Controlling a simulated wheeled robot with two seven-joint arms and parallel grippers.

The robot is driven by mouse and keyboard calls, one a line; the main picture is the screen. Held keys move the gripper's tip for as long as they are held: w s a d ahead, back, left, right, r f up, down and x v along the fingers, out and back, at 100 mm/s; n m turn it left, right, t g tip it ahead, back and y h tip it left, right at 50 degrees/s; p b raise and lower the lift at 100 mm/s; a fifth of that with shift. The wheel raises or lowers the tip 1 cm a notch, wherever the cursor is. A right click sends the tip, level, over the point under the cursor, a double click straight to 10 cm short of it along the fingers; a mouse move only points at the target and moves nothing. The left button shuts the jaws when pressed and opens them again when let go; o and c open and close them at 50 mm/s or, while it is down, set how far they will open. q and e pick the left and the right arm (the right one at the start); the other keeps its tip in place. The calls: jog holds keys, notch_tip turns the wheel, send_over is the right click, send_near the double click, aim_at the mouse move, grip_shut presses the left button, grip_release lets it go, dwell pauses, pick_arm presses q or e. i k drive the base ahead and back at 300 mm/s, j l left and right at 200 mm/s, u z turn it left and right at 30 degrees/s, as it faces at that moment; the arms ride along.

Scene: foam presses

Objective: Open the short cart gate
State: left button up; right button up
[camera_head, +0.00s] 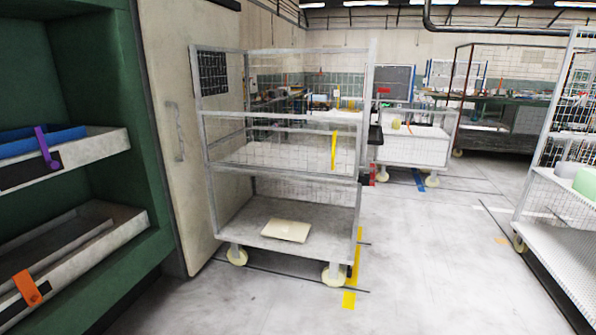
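A grey wire-mesh cart (210,196) on white wheels stands in the middle of the view, near the door-like panel on the left. A short gate (260,142) of light metal bars and mesh spans the front of the cart at mid-height, between its two front posts. The cart's front below this gate is open, and a flat beige piece (286,230) lies on its bottom deck. A yellow strip (334,150) hangs on the right part of the gate. Neither of my grippers is in view.
Green shelving with white trays (75,160) stands close on the left. A rack with a white perforated deck (570,255) stands on the right. Another white cart (415,148) is behind. The grey floor (440,265) between them is clear.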

aim_at(359, 122)
jog(key=i, duration=0.8)
jog(key=i+j+z, duration=0.15)
jog(key=i, duration=0.6)
jog(key=l, duration=0.05)
